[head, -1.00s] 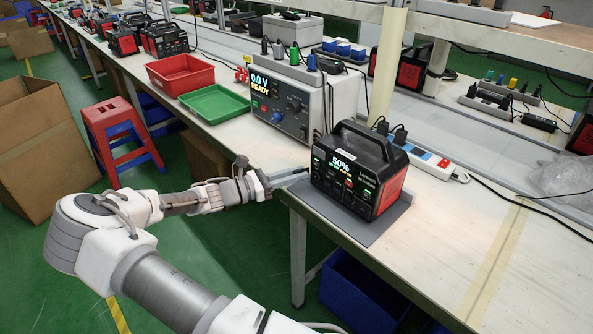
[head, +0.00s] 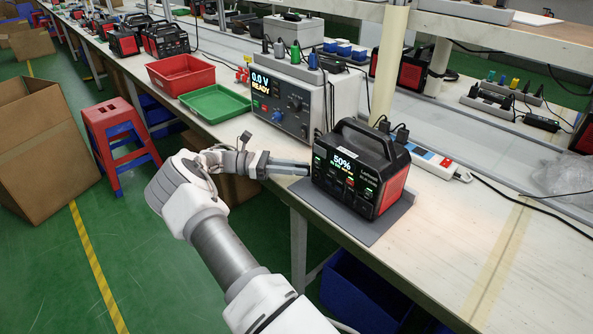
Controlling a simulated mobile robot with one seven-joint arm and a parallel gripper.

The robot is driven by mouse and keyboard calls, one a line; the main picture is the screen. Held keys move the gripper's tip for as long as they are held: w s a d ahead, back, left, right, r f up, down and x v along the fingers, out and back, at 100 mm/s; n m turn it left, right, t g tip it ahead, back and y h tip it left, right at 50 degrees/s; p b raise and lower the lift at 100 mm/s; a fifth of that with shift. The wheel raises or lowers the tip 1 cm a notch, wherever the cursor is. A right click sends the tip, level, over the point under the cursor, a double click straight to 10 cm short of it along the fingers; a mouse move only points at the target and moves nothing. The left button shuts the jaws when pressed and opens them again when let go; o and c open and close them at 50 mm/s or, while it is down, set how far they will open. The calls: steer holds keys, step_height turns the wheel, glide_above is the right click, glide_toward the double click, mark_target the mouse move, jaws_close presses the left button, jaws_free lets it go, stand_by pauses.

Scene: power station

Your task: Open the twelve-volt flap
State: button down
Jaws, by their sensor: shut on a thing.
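The power station (head: 358,168) is a black box with red sides and a top handle. It stands upright on a grey mat (head: 400,217) near the bench's front edge. Its front display reads 50%, with several small lit ports below and beside it. My gripper (head: 305,168) is at the left end of the front face, its fingertips touching or very close to it. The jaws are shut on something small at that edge. The twelve-volt flap itself is too small to make out, and the fingers cover that part of the front.
A grey test unit (head: 300,105) reading 0.0 V READY stands behind and left of the station. A white power strip (head: 432,160) lies behind it. Red (head: 180,75) and green (head: 215,103) trays sit further left. The bench (head: 470,240) right of the mat is clear.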

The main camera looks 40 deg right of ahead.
stand_by(0.4)
steer(key=c, duration=0.9)
jaws_free()
steer(key=shift+w+a, duration=0.1)
